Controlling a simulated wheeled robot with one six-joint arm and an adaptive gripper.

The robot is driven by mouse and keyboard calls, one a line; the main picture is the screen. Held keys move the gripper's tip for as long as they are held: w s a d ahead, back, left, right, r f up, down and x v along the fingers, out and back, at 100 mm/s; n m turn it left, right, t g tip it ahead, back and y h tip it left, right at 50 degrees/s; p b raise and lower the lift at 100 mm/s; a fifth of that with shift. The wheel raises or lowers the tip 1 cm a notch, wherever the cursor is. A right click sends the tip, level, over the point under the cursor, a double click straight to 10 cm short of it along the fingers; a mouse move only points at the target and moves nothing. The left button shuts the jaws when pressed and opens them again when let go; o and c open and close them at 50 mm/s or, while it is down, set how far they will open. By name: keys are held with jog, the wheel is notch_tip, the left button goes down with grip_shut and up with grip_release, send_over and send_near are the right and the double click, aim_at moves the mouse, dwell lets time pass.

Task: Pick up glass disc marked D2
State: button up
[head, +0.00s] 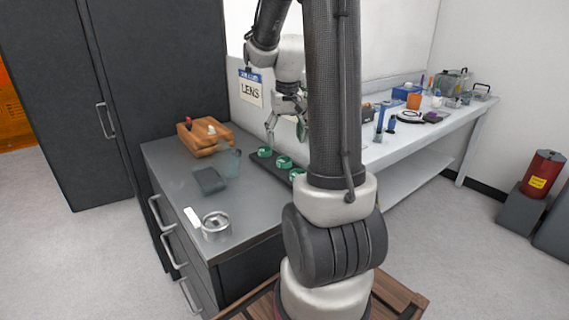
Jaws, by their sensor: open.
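Three green discs stand in a row on a dark rack (256,167) on the grey cabinet top: a far disc (264,152), a middle disc (284,162) and a near disc (296,174). The near one is partly hidden by my arm. Their markings are too small to read, so I cannot tell which is D2. My gripper (287,136) is open and empty, pointing down above the rack. It appears apart from the discs, with its fingers spread over the far and middle ones.
The cabinet top (245,215) also holds a wooden box (203,139), a dark pad (209,180), a faint clear object (231,162), a white strip (192,217) and a round metal dish (215,224). A white bench (425,126) with several items runs right. A LENS sign (251,91) hangs behind.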

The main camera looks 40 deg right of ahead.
aim_at(284, 159)
jog(key=f, duration=0.8)
jog(key=shift+w+d, duration=0.15)
jog(key=shift+w, duration=0.25)
jog(key=c, duration=1.1)
